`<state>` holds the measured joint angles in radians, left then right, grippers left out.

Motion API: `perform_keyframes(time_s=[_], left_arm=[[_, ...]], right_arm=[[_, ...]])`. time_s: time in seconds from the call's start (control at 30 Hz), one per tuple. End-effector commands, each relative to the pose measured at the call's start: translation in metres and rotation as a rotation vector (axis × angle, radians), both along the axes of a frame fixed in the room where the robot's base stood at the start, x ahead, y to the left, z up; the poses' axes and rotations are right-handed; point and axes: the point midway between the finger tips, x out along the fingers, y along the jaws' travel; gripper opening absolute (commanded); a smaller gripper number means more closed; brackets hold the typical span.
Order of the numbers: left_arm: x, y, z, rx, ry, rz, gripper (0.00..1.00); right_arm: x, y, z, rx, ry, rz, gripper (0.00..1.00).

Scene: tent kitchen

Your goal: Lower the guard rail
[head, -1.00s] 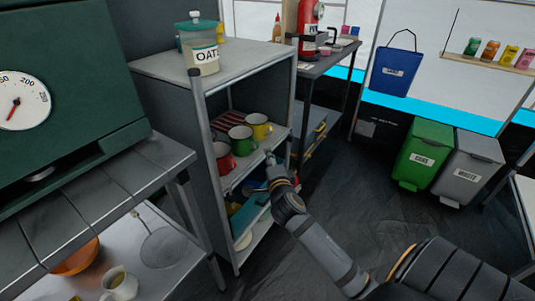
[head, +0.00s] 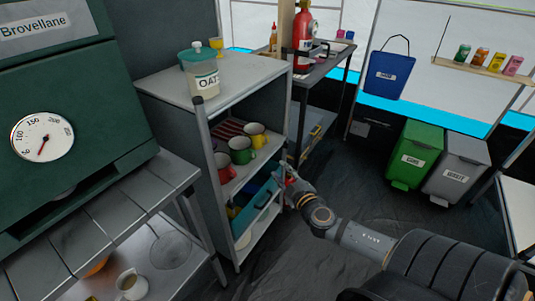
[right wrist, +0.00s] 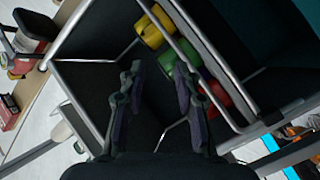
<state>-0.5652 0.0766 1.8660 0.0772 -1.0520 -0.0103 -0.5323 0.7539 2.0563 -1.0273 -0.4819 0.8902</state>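A grey metal shelf unit (head: 208,140) stands in the middle of the head view, with mugs on its middle shelf. In the right wrist view, a pale metal bar (right wrist: 212,62) runs slantwise beside the mugs; I cannot tell for sure whether it is the guard rail or a shelf edge. My right gripper (head: 284,172) is by the front right post of the unit, a little below the mugs' shelf. In the right wrist view its two fingers (right wrist: 159,80) are apart with nothing between them. Contact with the bar cannot be told. My left gripper is not in view.
Red, green and yellow mugs (head: 241,150) stand on the shelf. An oats jar (head: 202,78) is on top. A teal object (head: 256,208) lies lower down. A green bin (head: 412,155) and grey bin (head: 456,165) stand at right. The dark floor between is clear.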

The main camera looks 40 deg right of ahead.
Motion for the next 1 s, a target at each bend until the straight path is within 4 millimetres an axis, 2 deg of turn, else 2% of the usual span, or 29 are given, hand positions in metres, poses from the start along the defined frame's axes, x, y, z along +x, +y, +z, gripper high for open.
perform_keyframes(time_s=[0.03, 0.1, 0.2, 0.27, 0.47, 0.7, 0.9, 1.0], left_arm=[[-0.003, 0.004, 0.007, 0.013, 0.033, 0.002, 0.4], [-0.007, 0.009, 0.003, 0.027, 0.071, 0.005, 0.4], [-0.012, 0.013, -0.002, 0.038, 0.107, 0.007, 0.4], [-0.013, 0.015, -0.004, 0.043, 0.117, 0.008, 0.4], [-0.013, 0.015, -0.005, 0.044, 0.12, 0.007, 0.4], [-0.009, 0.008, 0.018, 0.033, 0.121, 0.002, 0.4], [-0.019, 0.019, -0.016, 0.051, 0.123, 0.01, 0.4], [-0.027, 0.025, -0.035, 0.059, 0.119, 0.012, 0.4]], right_arm=[[-0.005, -0.001, 0.007, -0.215, 0.052, 0.064, 0.32], [-0.01, 0.0, 0.004, -0.47, 0.1, 0.144, 0.32], [-0.015, 0.0, -0.001, -0.697, 0.136, 0.22, 0.32], [-0.016, 0.0, -0.003, -0.769, 0.144, 0.243, 0.32], [-0.014, 0.0, -0.006, -0.799, 0.148, 0.25, 0.32], [0.013, 0.0, -0.011, -0.788, 0.142, 0.245, 0.32], [0.037, 0.0, -0.01, -0.782, 0.143, 0.243, 0.32], [0.043, -0.002, -0.011, -0.79, 0.147, 0.243, 0.32]])
